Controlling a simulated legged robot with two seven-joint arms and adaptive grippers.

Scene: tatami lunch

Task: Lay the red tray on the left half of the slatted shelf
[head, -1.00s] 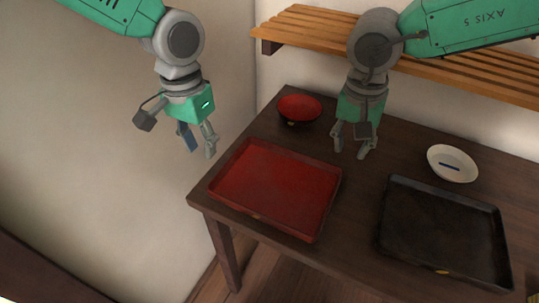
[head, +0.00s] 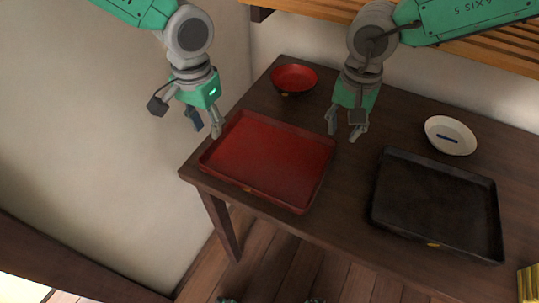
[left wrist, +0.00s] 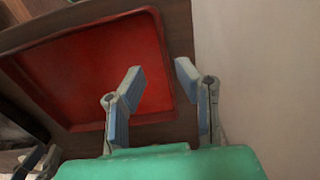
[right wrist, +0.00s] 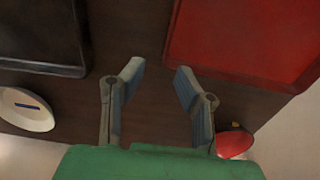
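The red tray (head: 268,160) lies flat and empty on the dark table, near its left end. The slatted shelf (head: 470,45) runs along the wall above the back of the table; only part of it shows at the top of the head view. My left gripper (head: 207,132) is open and empty by the tray's left edge; in the left wrist view the red tray (left wrist: 85,75) shows beyond its fingers. My right gripper (head: 345,134) is open and empty by the tray's right back corner. The red tray also shows in the right wrist view (right wrist: 245,40).
A red bowl (head: 294,79) stands behind the red tray. A black tray (head: 437,205) lies to the right, with a white bowl (head: 450,136) behind it. Dark table (head: 345,200) shows bare between the trays. A yellow object (head: 528,284) shows at the lower right edge.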

